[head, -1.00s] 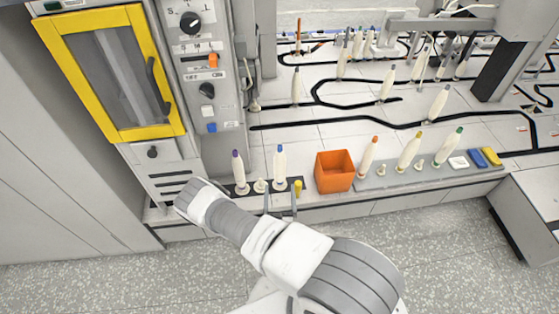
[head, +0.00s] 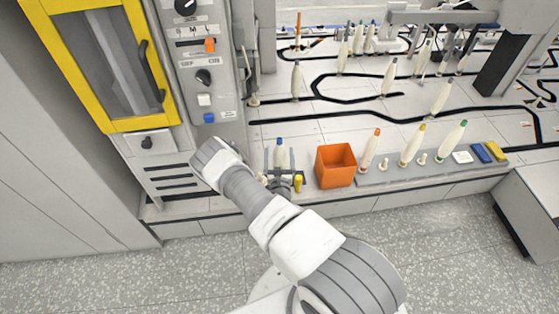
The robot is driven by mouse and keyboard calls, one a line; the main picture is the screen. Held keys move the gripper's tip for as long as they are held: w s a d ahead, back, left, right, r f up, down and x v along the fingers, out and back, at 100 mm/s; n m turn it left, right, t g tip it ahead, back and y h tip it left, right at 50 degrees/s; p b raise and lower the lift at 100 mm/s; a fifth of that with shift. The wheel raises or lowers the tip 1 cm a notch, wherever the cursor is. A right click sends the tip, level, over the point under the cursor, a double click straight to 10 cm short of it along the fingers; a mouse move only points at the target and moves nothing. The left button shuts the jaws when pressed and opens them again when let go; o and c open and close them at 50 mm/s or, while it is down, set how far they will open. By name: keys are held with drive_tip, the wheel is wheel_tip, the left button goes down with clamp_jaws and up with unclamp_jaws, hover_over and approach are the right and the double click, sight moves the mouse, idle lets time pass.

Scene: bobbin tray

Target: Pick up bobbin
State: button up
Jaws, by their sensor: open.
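A cream bobbin with a blue tip (head: 279,154) stands upright on the low ledge, left of the orange bin. My gripper (head: 279,162) is open, with its two fingers to the left and right of this bobbin. I cannot tell whether either finger touches it. The bobbin's lower part is hidden by my gripper. More cream bobbins stand upright on the grey tray right of the bin: one orange-tipped (head: 370,149), one yellow-tipped (head: 412,146) and one green-tipped (head: 453,139).
The orange bin (head: 335,180) and a small yellow peg (head: 298,183) are close to the right of my gripper. The machine with the yellow-framed door (head: 112,122) rises at left. Several bobbins stand on the tracked surface behind. The floor in front is clear.

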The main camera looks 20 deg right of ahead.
drive_tip(key=b+x, duration=0.1)
drive_tip(key=x, duration=0.3)
drive_tip(key=shift+s+r, duration=0.1)
clamp_jaws()
